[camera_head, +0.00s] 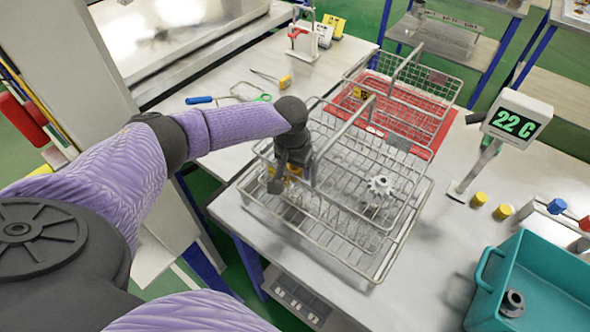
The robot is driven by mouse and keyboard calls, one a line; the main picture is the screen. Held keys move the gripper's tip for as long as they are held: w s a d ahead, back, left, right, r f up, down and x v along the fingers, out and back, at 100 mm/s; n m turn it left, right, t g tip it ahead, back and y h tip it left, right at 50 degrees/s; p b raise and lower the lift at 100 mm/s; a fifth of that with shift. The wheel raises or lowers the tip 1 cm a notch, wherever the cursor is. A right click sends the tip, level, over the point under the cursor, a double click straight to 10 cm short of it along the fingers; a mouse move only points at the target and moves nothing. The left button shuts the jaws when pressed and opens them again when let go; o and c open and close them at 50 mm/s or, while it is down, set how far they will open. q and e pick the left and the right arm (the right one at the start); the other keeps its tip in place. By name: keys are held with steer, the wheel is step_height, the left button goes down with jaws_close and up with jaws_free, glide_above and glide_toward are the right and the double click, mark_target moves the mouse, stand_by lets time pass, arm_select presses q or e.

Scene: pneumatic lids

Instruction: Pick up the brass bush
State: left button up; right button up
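My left gripper (288,182) points down into the near wire basket (345,250), at its left end. A small yellow-brass patch (295,171) shows right at its fingers. It may be the brass bush, but the gripper hides most of it. I cannot tell whether the fingers touch it or are closed on it. A silver gear (380,187) lies in the same basket, to the right of the gripper. My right gripper is out of view.
A second wire basket stands behind on a red mat (440,130). To the right are a display reading 22 C (517,122), yellow caps (480,198) and a teal crate (490,275) holding a dark flanged part (513,302). A blue-handled tool (199,100) lies at the back left.

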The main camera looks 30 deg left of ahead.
arm_select(q)
jaws_close()
